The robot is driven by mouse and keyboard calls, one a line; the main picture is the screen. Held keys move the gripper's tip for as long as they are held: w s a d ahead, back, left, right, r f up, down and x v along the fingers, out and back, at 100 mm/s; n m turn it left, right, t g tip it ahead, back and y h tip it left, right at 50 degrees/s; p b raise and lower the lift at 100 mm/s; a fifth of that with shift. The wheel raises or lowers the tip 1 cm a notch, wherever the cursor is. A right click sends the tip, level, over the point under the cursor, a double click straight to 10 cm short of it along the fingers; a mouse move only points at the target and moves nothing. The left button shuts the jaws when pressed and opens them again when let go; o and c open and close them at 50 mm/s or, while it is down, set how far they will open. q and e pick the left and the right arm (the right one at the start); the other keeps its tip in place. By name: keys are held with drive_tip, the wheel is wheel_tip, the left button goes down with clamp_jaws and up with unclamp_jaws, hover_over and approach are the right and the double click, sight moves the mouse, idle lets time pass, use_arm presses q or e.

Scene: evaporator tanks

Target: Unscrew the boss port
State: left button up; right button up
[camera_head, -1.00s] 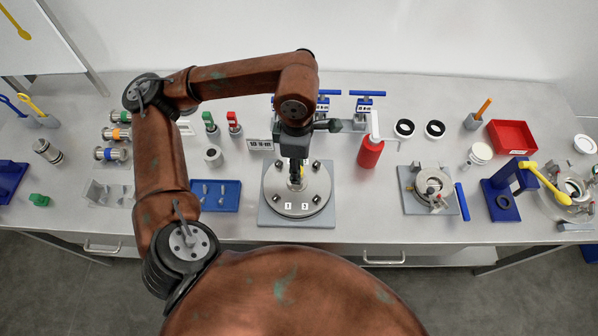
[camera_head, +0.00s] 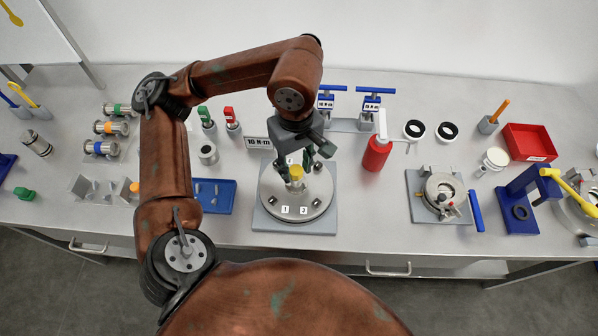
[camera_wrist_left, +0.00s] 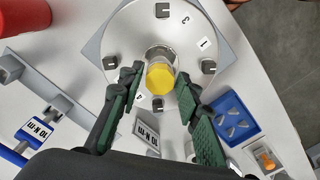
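The boss port, a yellow-capped metal fitting (camera_head: 296,173), stands at the middle of a round steel lid (camera_head: 277,207) on a grey square plate. In the left wrist view its yellow many-sided cap (camera_wrist_left: 160,78) sits on a short metal cylinder. My left gripper (camera_head: 307,165) is over the lid from the back. In the left wrist view its two dark green fingers (camera_wrist_left: 160,74) are spread on either side of the cap, with small gaps showing. Number labels and several small dark clamps sit around the lid. My right gripper is not in view.
A torque tag (camera_head: 258,143) stands behind the lid. A blue tray (camera_head: 212,196) is left of it, a red bottle (camera_head: 377,153) to the right. Two blue-handled wrenches (camera_head: 347,87) stand behind. A grey fixture (camera_head: 440,196) lies farther right.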

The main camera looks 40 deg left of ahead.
use_arm(q)
drive_tip(key=shift+f+m+b, duration=0.15)
drive_tip(key=shift+m+b, duration=0.5)
drive_tip(key=shift+m, duration=0.15)
drive_tip(key=shift+m+b, duration=0.3)
drive_tip(key=shift+m, duration=1.5)
drive_tip(key=shift+m+b, duration=0.4)
drive_tip(key=shift+m, duration=0.4)
drive_tip(key=m+b, duration=0.1)
drive_tip(key=m, duration=0.7)
drive_tip(key=shift+a+m, duration=0.1)
drive_tip(key=shift+m, duration=0.2)
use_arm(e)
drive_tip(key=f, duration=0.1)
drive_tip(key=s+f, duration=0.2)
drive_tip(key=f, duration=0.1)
use_arm(q)
drive_tip(key=shift+r, duration=0.2)
drive_tip(key=shift+c, duration=0.7)
clamp_jaws()
